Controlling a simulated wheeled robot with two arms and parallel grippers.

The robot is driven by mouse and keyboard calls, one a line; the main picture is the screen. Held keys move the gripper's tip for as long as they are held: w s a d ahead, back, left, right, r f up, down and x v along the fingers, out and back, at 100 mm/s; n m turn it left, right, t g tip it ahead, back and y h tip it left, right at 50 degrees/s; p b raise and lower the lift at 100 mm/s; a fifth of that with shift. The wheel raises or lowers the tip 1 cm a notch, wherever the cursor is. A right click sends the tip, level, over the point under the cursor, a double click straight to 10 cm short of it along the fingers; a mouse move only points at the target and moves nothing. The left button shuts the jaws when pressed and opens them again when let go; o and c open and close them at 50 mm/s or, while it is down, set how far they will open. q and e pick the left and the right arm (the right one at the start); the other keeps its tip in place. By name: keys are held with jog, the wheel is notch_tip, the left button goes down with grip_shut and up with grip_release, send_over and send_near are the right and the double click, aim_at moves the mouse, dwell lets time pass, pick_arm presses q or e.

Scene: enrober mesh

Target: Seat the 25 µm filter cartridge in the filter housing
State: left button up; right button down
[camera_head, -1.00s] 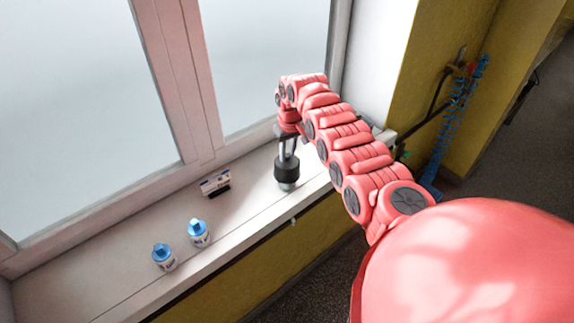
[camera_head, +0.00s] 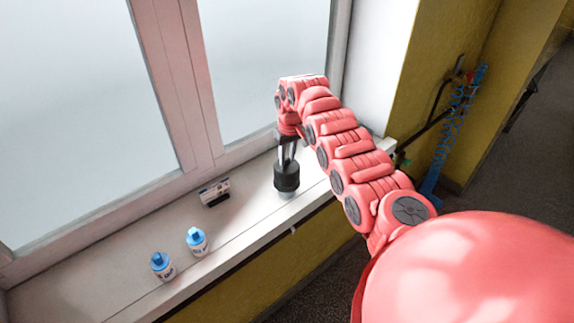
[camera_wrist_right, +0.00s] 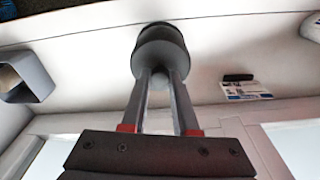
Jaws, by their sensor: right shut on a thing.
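My right gripper (camera_head: 287,158) points down at the window sill, its two fingers shut on the top of a black cylinder (camera_head: 287,178) with a pale grey lower end. The cylinder also shows in the right wrist view (camera_wrist_right: 160,62), beyond the fingertips (camera_wrist_right: 163,76). I see no 25 µm marking, and I cannot tell whether this is the cartridge or part of the housing. I also cannot tell whether its lower end touches the sill. No other piece is clearly recognisable as the filter housing. My left gripper is out of view.
Two white bottles with blue caps (camera_head: 162,266) (camera_head: 197,242) stand at the sill's front left. A small white card with a black base (camera_head: 214,191) stands near the window. A grey hollow block (camera_wrist_right: 25,75) shows in the right wrist view. The sill (camera_head: 240,215) is clear between bottles and cylinder.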

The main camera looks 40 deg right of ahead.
jog(key=r, duration=0.2)
jog(key=r+b, duration=0.1)
jog(key=r, duration=0.2)
jog(key=r+b, duration=0.1)
jog(key=r, duration=0.1)
jog(key=shift+w+a+r, duration=0.25)
jog(key=shift+a+r, duration=0.1)
jog(key=w+a+f+m+p, duration=0.1)
jog(key=a+f+p, duration=0.5)
jog(key=a+p, duration=0.55)
jog(key=s+a+f+n+p, duration=0.1)
jog(key=s+a+f+p, duration=0.45)
jog(key=s+a, duration=0.4)
jog(key=w+d+b, duration=0.6)
jog(key=w+b, duration=0.6)
jog(key=w, duration=0.1)
jog(key=shift+w+d+f, duration=0.15)
jog(key=shift+w+f, duration=0.1)
jog(key=shift+w, duration=0.15)
